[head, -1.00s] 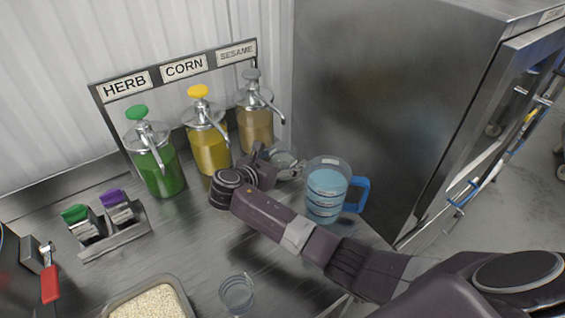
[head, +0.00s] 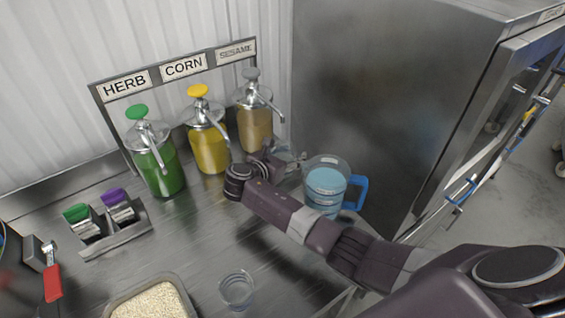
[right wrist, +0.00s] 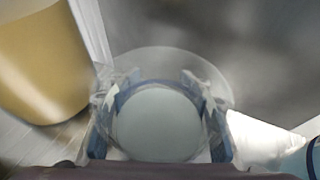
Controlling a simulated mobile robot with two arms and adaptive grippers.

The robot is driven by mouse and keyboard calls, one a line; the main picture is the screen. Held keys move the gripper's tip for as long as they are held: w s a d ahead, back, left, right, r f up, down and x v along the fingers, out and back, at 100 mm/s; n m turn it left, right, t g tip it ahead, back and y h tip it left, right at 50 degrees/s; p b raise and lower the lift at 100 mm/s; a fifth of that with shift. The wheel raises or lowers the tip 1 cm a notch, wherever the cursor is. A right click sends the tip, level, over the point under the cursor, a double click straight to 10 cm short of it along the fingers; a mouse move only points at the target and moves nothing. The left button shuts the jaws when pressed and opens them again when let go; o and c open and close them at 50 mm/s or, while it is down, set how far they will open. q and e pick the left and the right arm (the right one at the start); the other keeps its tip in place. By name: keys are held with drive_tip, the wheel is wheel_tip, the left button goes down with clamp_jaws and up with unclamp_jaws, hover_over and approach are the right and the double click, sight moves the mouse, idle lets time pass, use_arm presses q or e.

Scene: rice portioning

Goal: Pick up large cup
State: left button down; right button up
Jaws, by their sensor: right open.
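A clear round cup (right wrist: 158,128) sits between the fingers of my right gripper (right wrist: 157,92) in the right wrist view. The gripper is open, with one finger on each side of the cup; I cannot tell whether they touch it. In the head view my right gripper (head: 282,158) is at the back right of the counter, and the clear cup there is mostly hidden by it. A smaller clear cup (head: 237,290) stands at the front of the counter. My left gripper is not in view.
A blue-handled jug of blue liquid (head: 326,185) stands right beside my right gripper. Pump bottles of herb (head: 162,175), corn (head: 210,152) and sesame (head: 256,130) stand behind to the left. A rice tray (head: 112,306) is at the front. A steel cabinet (head: 370,100) bounds the right.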

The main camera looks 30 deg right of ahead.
drive_tip(key=c, duration=0.3)
drive_tip(key=shift+c, duration=1.1)
drive_tip(key=shift+r, duration=0.15)
